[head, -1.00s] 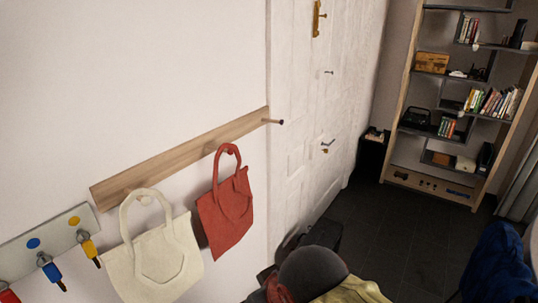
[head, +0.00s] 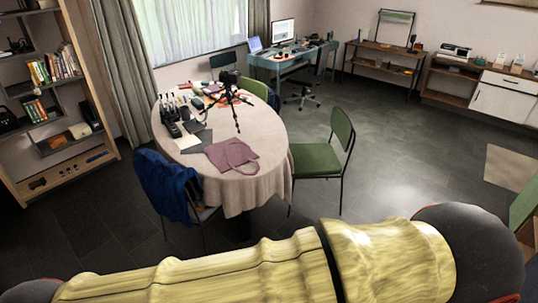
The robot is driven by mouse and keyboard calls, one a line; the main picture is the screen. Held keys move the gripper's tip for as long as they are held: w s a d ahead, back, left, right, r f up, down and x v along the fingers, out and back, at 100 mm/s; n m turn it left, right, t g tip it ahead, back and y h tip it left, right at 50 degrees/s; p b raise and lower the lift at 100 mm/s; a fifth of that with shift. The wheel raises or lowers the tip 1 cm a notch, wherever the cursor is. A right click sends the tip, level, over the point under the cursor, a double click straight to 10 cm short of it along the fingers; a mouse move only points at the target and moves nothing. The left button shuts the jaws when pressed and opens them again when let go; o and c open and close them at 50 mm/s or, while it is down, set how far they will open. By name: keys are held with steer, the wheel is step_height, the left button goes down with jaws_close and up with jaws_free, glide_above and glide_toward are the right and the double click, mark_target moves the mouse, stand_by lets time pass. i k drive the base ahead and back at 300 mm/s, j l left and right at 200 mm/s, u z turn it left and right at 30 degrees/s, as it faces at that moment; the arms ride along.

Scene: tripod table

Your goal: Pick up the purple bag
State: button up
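The purple bag (head: 232,156) lies flat on the near right part of a round table with a pale cloth (head: 262,178). Its handles spread toward the table's right edge. It rests beside a dark flat item and is well away from me across the floor. My arm crosses the bottom of the head view in a yellow cover, but my gripper is not in the picture.
A black tripod (head: 236,108) stands on the table behind the bag, with several small items to the left. A chair with a blue jacket (head: 168,186) stands front left, a green chair (head: 326,150) right. A shelf (head: 50,100) is at left. Open floor lies between.

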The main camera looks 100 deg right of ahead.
mark_target(228, 155)
steer(key=z, duration=2.95)
steer(key=i+l+z, duration=0.2)
steer(key=i+z, duration=0.25)
steer(key=i, duration=0.65)
steer(key=i+j+z, duration=0.2)
steer(key=i+z, duration=0.25)
steer(key=i, duration=0.6)
